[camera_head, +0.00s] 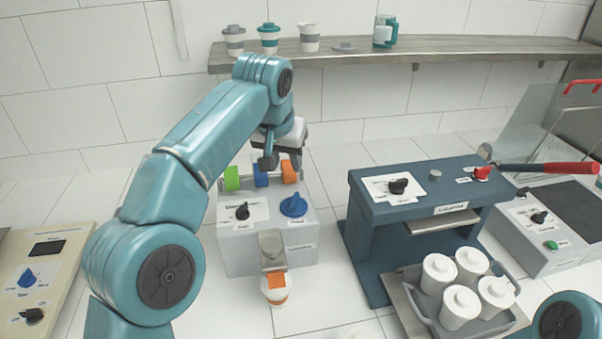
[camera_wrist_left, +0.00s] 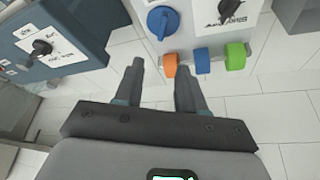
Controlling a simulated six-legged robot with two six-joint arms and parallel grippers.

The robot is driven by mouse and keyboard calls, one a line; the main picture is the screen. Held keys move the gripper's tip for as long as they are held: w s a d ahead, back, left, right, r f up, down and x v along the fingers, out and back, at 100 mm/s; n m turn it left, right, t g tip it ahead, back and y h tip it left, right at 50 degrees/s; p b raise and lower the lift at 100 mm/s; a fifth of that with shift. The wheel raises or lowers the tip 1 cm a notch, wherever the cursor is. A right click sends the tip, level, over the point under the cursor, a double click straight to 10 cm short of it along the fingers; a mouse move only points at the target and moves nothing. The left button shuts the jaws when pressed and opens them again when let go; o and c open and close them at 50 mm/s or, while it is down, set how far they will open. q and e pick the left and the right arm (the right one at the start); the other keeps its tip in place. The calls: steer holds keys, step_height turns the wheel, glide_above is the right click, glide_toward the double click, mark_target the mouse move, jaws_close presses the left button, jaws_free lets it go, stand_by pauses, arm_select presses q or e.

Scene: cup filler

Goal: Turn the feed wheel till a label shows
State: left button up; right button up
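A grey machine (camera_head: 240,255) stands on the counter. It has a large blue wheel-like knob (camera_head: 293,205) and a small black knob (camera_head: 242,211) on top; I cannot tell for sure which part is the feed wheel. Green (camera_head: 231,178), blue (camera_head: 261,174) and orange (camera_head: 289,171) rolls sit along its back. A metal plate (camera_head: 272,248) projects at its front, with an orange patch (camera_head: 275,284) below. My left gripper (camera_wrist_left: 157,72) is open and empty; its fingertips are near the orange roll (camera_wrist_left: 170,65). The blue knob also shows in the left wrist view (camera_wrist_left: 163,23). My right gripper is out of view.
A white and orange cup (camera_head: 275,297) stands under the plate. A dark blue machine (camera_head: 365,240) and a tray (camera_head: 425,317) with several white lidded cups stand to the right. A wall shelf (camera_head: 430,48) holds cups and a jar. A beige panel (camera_head: 60,270) lies left.

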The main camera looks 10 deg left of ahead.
mark_target(293, 199)
arm_select(q)
steer(key=x, duration=1.5)
steer(key=shift+s+a+f, duration=0.2)
steer(key=shift+f, duration=0.1)
steer(key=shift+w+f, duration=0.25)
steer(key=shift+f, duration=0.1)
steer(key=shift+s+a, duration=0.1)
steer(key=shift+s, duration=0.05)
steer(key=shift+r, duration=0.15)
jaws_close()
